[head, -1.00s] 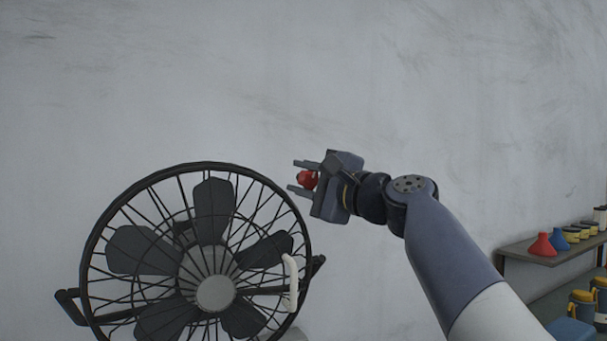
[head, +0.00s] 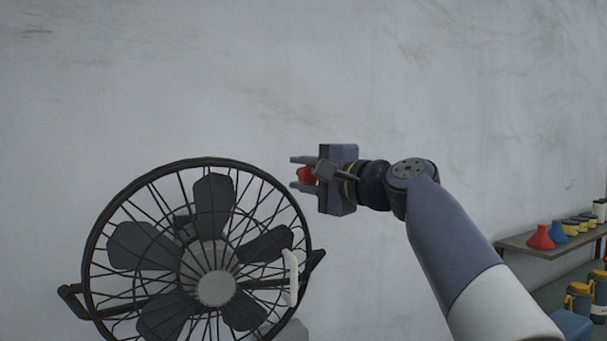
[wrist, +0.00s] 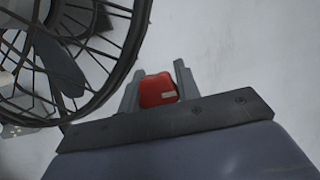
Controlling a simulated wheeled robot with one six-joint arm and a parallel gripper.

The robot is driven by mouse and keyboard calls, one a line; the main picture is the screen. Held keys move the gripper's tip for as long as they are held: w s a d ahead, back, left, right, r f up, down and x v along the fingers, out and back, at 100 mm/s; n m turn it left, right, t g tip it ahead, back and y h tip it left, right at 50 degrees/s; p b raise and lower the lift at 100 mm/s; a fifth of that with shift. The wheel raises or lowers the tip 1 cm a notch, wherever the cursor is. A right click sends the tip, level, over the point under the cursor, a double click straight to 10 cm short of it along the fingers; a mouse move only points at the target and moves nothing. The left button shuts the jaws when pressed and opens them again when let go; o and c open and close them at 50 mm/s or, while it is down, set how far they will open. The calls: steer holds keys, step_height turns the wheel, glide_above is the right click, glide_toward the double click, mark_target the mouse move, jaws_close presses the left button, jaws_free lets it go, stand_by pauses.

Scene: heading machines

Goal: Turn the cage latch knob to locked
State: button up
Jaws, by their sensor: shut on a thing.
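The red knob (head: 306,175) is at the upper right of the round wire fan cage (head: 103,218), just outside its rim in the head view. It also shows in the wrist view as a red block with a small pale mark (wrist: 157,90). My gripper (head: 297,173) is shut on it, with one grey finger on each side. My gripper's fingers also flank the knob in the wrist view (wrist: 157,78). What the knob is mounted on is hidden, and I cannot read a locked mark.
A pale handle (head: 291,277) stands at the right of the cage, below my gripper. A shelf (head: 520,246) with a red cone (head: 541,237) and several containers is at far right. The grey wall (head: 430,80) behind is bare.

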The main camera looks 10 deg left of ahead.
steer(key=o, duration=1)
steer(key=shift+c, duration=0.2)
steer(key=b+v, duration=0.3)
steer(key=v, duration=0.7)
steer(key=shift+s+d+b, duration=0.2)
steer(key=shift+d+b, duration=0.1)
steer(key=shift+a, duration=0.1)
steer(key=p+x, duration=0.3)
steer(key=x, duration=0.7)
steer(key=shift+p, duration=0.3)
steer(key=shift+w+a, duration=0.2)
steer(key=shift+a, duration=0.05)
